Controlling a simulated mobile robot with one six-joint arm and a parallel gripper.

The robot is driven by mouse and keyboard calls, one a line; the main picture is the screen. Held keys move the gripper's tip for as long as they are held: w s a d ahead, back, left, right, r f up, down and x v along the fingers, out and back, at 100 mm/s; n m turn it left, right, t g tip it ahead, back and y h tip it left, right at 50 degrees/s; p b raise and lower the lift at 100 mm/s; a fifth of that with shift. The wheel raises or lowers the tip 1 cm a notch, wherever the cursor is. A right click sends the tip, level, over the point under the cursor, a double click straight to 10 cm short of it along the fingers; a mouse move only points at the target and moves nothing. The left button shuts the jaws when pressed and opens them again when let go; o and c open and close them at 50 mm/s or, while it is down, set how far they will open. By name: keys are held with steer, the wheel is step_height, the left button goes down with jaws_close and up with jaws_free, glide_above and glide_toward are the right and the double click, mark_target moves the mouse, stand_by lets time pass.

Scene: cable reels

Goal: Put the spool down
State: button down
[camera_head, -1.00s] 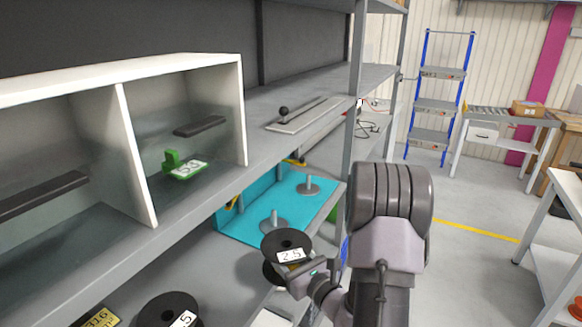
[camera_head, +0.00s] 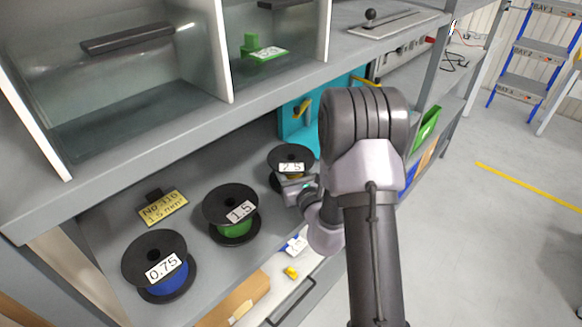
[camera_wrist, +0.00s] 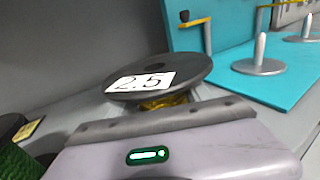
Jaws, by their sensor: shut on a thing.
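The spool (camera_head: 290,153) is a black reel with a white "2.5" label, at the right end of the lower shelf in the head view. In the wrist view the spool (camera_wrist: 160,79) looks upright, with yellow winding under its top flange. My gripper (camera_head: 296,184) is shut on the spool from the front right. In the wrist view my gripper (camera_wrist: 165,118) covers the spool's lower part. I cannot tell whether its base touches the shelf (camera_head: 187,262).
A "1.5" green spool (camera_head: 231,212) and a "0.75" blue spool (camera_head: 157,266) stand to the left. A yellow sign (camera_head: 162,206) lies behind them. A turquoise stand (camera_wrist: 290,88) with upright pegs is at the right. The upper shelf edge (camera_head: 150,150) overhangs.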

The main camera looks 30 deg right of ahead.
steer(key=shift+f, duration=0.1)
steer(key=shift+c, duration=2.3)
jaws_free()
